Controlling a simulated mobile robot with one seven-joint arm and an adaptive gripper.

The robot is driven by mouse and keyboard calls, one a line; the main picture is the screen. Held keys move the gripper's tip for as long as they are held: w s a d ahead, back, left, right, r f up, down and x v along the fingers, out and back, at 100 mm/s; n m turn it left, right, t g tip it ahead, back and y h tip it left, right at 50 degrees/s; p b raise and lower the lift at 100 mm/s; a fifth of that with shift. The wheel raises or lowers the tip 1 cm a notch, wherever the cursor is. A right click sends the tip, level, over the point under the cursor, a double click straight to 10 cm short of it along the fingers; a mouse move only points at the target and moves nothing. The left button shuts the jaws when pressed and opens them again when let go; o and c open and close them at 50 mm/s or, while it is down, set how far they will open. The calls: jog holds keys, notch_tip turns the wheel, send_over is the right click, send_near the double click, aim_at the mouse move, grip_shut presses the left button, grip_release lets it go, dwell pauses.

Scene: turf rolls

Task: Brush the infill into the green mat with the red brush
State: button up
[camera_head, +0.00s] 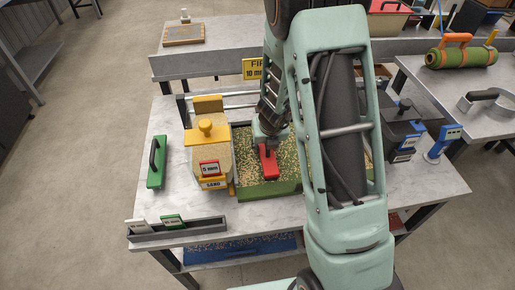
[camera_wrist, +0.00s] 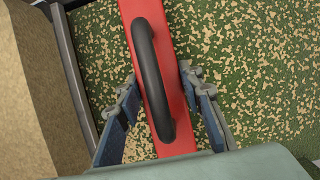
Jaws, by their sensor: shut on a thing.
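The red brush (camera_head: 269,166) stands on the infill-covered green mat (camera_head: 268,190) in the head view, near its left part. In the wrist view the brush (camera_wrist: 174,52) is a long red block with a black loop handle (camera_wrist: 143,55). My gripper (camera_head: 267,146) is shut on the brush, with one finger on each side of it in the wrist view (camera_wrist: 160,80). The green mat (camera_wrist: 250,50) shows tan infill scattered unevenly over its green pile. The brush's underside is hidden, and my arm covers much of the mat's right part in the head view.
A yellow-trimmed sand hopper (camera_head: 207,150) stands close left of the mat. A green block with a black handle (camera_head: 156,162) lies further left. A grey card tray (camera_head: 176,229) is at the front left. Dark boxes (camera_head: 403,130) and a blue tag stand (camera_head: 443,142) are at the right.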

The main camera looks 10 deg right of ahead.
jog(key=d+b, duration=0.2)
jog(key=d, duration=1.1)
jog(key=shift+d, duration=7.45)
jog(key=shift+a, duration=0.15)
jog(key=shift+a+p, duration=0.3)
jog(key=shift+a, duration=2.9)
jog(key=shift+d+p, duration=0.35)
jog(key=shift+d, duration=2.95)
